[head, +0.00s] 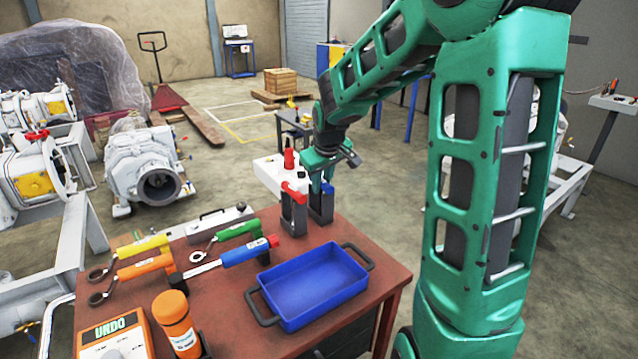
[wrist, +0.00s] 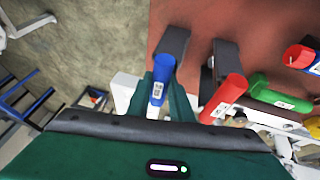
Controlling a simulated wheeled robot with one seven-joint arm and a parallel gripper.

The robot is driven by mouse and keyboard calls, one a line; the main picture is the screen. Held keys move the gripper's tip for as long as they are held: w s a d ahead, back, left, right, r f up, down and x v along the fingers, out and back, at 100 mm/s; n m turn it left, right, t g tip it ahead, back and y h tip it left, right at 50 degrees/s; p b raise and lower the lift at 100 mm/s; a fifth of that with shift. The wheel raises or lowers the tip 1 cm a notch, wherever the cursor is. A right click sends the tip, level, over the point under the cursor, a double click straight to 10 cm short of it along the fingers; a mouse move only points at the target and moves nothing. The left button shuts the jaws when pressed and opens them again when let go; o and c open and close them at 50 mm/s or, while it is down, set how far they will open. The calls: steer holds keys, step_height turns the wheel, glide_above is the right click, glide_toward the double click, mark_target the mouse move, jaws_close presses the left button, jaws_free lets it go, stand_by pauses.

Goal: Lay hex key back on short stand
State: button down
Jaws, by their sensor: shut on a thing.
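My gripper (head: 322,176) is at the far right corner of the red-brown table, shut on a blue-handled tool (head: 328,188), apparently the hex key. In the wrist view the blue handle (wrist: 158,92) sits between the teal fingers (wrist: 166,98). Its metal part is hidden. Two dark upright stands (head: 293,217) rise from the table just below the gripper; they also show in the wrist view (wrist: 172,42). The blue handle is over the right-hand one in the head view; I cannot tell whether it touches. A red handle (wrist: 226,95) is at the other stand, beside my gripper.
A blue tray (head: 312,318) occupies the table's front right. Tools with green (head: 238,229), yellow (head: 143,246) and orange (head: 145,267) handles lie left, near a blue-and-red-handled one (head: 250,251). An orange bottle (head: 177,325) stands in front. A white part (head: 267,172) is close beside the gripper.

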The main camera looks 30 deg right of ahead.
steer(key=c, duration=0.7)
jaws_free()
steer(key=shift+r, duration=1)
stand_by(0.4)
steer(key=shift+r, duration=3.45)
steer(key=shift+s, duration=0.1)
steer(key=s+a+f+m+g+y, duration=0.1)
steer(key=s+f+m+g, duration=0.1)
steer(key=s, duration=1.6)
steer(key=s+a+f+m+g+y, duration=0.1)
steer(key=s+f+m, duration=0.4)
steer(key=s, duration=1.3)
steer(key=shift+f+g, duration=0.6)
steer(key=shift+g, duration=0.3)
